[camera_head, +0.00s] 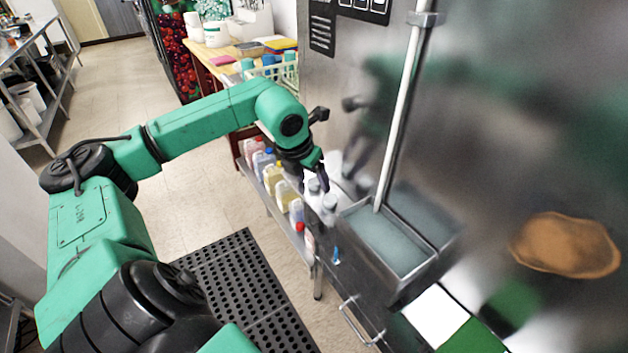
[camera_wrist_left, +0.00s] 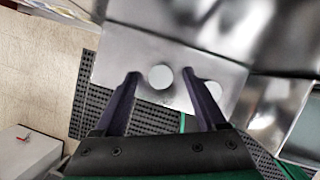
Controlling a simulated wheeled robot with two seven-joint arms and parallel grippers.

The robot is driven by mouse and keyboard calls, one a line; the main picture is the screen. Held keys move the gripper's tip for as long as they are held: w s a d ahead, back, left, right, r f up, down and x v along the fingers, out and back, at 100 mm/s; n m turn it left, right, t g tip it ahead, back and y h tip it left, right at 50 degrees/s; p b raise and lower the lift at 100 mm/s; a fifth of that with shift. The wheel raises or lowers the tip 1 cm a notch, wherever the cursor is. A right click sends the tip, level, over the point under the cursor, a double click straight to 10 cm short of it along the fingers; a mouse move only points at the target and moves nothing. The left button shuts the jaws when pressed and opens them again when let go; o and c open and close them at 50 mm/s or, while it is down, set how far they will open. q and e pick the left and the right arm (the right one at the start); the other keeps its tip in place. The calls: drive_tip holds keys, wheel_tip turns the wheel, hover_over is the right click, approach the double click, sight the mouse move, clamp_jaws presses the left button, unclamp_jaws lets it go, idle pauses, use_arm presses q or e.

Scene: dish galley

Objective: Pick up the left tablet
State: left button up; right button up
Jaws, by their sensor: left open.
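My left gripper (camera_head: 321,176) is open and points down over the metal ledge beside the sink. In the left wrist view its two dark fingers (camera_wrist_left: 161,76) are spread apart with nothing held between them. A white round tablet (camera_wrist_left: 160,77) shows between the fingertips, on a grey metal surface; it is the left one of two. A second pale round tablet (camera_wrist_left: 214,89) is to its right, partly hidden by the right finger. My right gripper is not in view.
A metal sink (camera_head: 385,240) is right of the gripper, with a pole rising beside it and a shiny wall behind. Several bottles (camera_head: 273,178) stand on a low shelf to the left. A black perforated mat (camera_head: 245,285) lies on the floor.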

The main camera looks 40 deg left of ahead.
use_arm(q)
clamp_jaws()
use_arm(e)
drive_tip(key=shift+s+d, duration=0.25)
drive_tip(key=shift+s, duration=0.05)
use_arm(q)
drive_tip(key=shift+r, duration=0.1)
